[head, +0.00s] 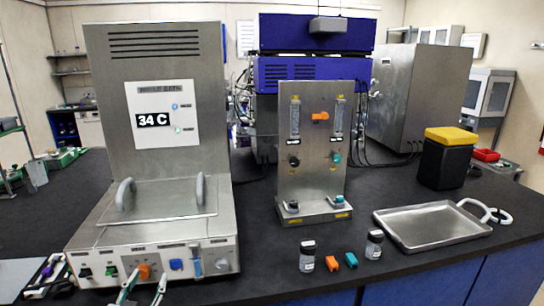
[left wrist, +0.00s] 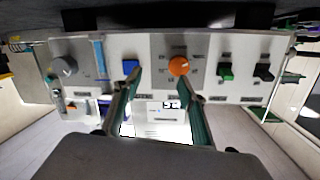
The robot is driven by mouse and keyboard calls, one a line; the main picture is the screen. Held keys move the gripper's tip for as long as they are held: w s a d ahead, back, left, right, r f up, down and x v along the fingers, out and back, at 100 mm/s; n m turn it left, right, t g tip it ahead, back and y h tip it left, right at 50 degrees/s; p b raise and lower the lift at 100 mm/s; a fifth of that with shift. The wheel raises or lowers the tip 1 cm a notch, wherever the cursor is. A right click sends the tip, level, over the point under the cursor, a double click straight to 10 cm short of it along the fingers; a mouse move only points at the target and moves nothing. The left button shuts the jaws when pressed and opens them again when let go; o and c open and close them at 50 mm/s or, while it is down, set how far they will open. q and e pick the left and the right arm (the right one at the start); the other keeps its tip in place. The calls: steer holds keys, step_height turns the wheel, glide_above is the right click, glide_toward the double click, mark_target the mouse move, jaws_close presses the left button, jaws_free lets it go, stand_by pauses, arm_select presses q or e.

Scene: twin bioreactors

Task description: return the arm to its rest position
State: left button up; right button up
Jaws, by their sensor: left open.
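My left gripper (head: 143,286) is at the bottom left of the head view, in front of the water bath's control panel (head: 107,259). Its two fingers are apart and nothing shows between them. In the left wrist view the gripper (left wrist: 158,78) points at the same panel, seen upside down. The orange knob (left wrist: 178,66) lies close to one fingertip and the blue square button (left wrist: 131,67) close to the other. I cannot tell whether either fingertip touches the panel. The orange knob also shows in the head view (head: 144,271). My right gripper is in neither view.
The steel water bath (head: 100,70) reads 34 C. A flowmeter stand (head: 311,160) is mid-bench.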

arm_select(q)
steer(key=s+d+f+m+g+h, duration=0.1)
steer(key=s+d+f+g, duration=0.1)
steer(key=s+f, duration=0.5)
steer(key=s+d+f+m+g+h, duration=0.1)
steer(key=s+d+f+g+h, duration=0.1)
steer(key=s+d+f, duration=0.3)
steer(key=s+d+f+m+g+h, duration=0.1)
steer(key=s+d+f, duration=0.3)
steer(key=s+f, duration=0.7)
step_height(320, 180, down, 5)
steer(key=shift+d+r+g+h, duration=0.15)
steer(key=shift+g+h, duration=0.15)
steer(key=shift+g, duration=0.2)
